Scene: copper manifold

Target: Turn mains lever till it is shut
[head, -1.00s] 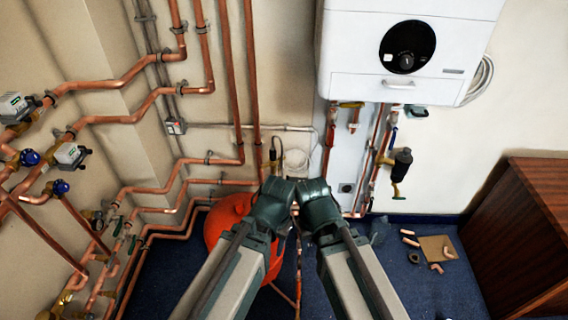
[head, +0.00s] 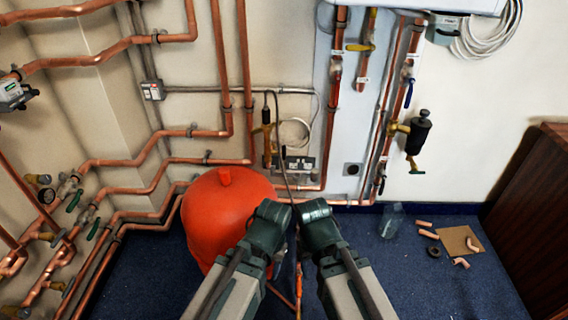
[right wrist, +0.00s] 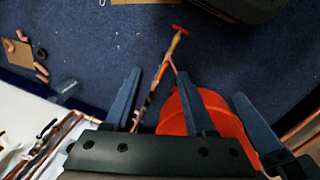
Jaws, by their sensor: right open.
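A red-ended lever or handle (right wrist: 180,29) sits on a brass fitting at the far end of a copper pipe (right wrist: 152,92) in the right wrist view. I cannot tell if it is the mains lever. My right gripper (right wrist: 159,72) is open and empty, with the pipe showing between its fingers and the red end beyond the fingertips. In the head view my right gripper (head: 316,222) hangs beside my left gripper (head: 267,225), low in the middle. Their fingers are hidden there. One finger, probably the left gripper's, shows at the right of the right wrist view.
A red vessel (head: 222,215) stands on the blue floor (head: 420,285) close to my left arm. A yellow lever (head: 360,47) is under the boiler. A brown cabinet (head: 540,225) stands right; loose pipe pieces lie near it.

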